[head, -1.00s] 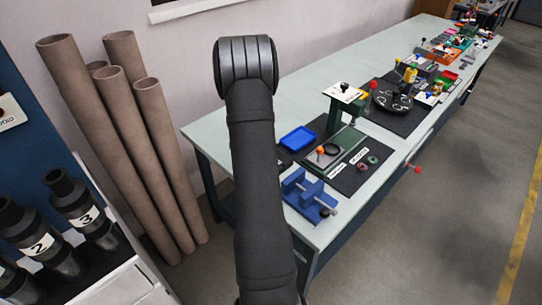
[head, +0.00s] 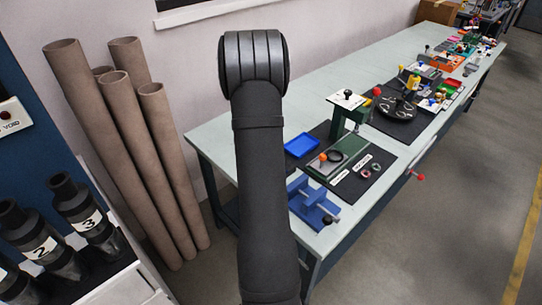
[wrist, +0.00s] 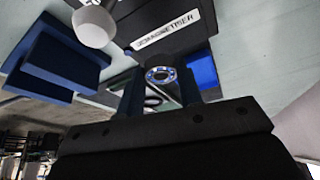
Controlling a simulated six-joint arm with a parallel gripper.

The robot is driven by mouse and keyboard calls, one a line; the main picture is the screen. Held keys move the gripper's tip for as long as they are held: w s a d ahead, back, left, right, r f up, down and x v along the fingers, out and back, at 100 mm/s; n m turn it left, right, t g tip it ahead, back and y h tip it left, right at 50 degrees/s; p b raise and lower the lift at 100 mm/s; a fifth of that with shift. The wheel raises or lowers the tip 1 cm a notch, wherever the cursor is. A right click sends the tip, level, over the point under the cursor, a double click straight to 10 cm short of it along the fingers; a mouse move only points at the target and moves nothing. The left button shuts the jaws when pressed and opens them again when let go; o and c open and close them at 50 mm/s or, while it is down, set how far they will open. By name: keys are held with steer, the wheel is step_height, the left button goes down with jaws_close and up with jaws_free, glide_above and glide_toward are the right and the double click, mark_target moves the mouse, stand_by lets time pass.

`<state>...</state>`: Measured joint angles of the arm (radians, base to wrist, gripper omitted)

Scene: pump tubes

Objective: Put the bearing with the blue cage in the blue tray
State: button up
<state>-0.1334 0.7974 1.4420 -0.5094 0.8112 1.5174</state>
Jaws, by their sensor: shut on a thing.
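In the wrist view a round bearing with a blue cage (wrist: 161,75) sits between the two fingers of my gripper (wrist: 162,88), which is shut on it. The blue tray (head: 302,146) lies on the bench in the head view, just right of my arm. A blue patch right of the fingers in the wrist view looks like the tray (wrist: 206,72). My gripper is hidden in the head view.
A blue vise (head: 312,205) stands at the bench's near end and shows in the wrist view (wrist: 60,62) with its pale handle knob (wrist: 93,27). A green press (head: 347,112) and two small rings (head: 370,171) are on the dark mat. Tall brown tubes (head: 135,160) stand left.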

steer(key=s+d+r, duration=0.5)
steer(key=d+r, duration=0.1)
steer(key=d, duration=0.3)
steer(key=w+d+f+n+t+y, duration=0.15)
steer(key=w+d+n, duration=0.25)
steer(key=w+d, duration=0.4)
glide_above(296, 150)
steer(key=s, duration=0.1)
steer(key=shift+n, duration=0.3)
steer(key=f, duration=0.7)
steer(key=shift+a, duration=0.25)
steer(key=shift+a+f+g, duration=0.1)
steer(key=shift+g, duration=0.15)
steer(key=shift+f, duration=1.9)
steer(key=shift+f, duration=0.15)
steer(key=o, duration=0.7)
